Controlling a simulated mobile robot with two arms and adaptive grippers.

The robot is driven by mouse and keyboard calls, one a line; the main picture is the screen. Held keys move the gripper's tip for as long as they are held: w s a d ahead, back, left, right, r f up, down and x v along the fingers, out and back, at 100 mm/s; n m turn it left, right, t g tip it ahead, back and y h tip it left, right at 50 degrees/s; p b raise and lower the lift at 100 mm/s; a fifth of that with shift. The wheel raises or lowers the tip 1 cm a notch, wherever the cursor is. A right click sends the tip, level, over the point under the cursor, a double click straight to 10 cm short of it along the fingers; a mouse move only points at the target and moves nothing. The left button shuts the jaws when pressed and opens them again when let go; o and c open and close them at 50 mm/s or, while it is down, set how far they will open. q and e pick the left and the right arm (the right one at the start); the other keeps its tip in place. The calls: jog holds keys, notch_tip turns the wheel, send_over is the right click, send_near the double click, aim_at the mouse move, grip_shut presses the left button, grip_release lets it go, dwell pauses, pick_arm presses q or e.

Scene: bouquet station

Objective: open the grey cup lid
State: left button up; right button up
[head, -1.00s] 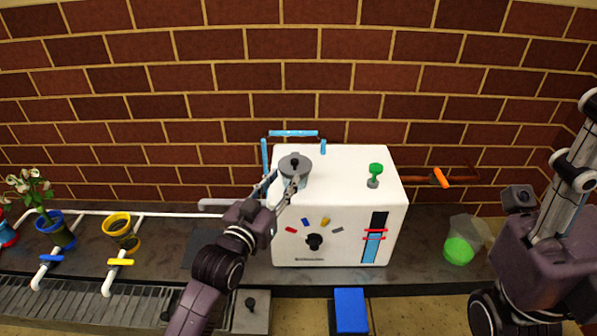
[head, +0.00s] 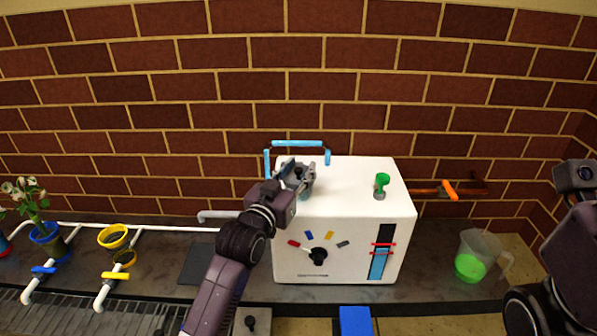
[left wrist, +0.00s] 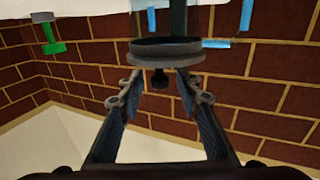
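The grey cup lid (left wrist: 166,50) with its black knob (left wrist: 159,79) shows in the left wrist view, where the picture is upside down. In the head view it sits at the top left of the white machine (head: 345,240), mostly hidden by my gripper. My left gripper (head: 304,172) is at the lid. In the left wrist view its two fingers (left wrist: 160,90) are spread apart, one on each side of the knob, with a gap. I cannot tell whether they touch the lid rim. My right gripper's fingers are not seen; only part of that arm shows at right.
A blue pipe (head: 298,144) rises behind the lid. A clear jug with green liquid (head: 470,265) stands right. Potted flowers (head: 34,205) and a yellow-rimmed pot (head: 113,237) stand left.

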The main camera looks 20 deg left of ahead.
pick_arm(q)
jog(key=shift+c, duration=0.4)
grip_shut()
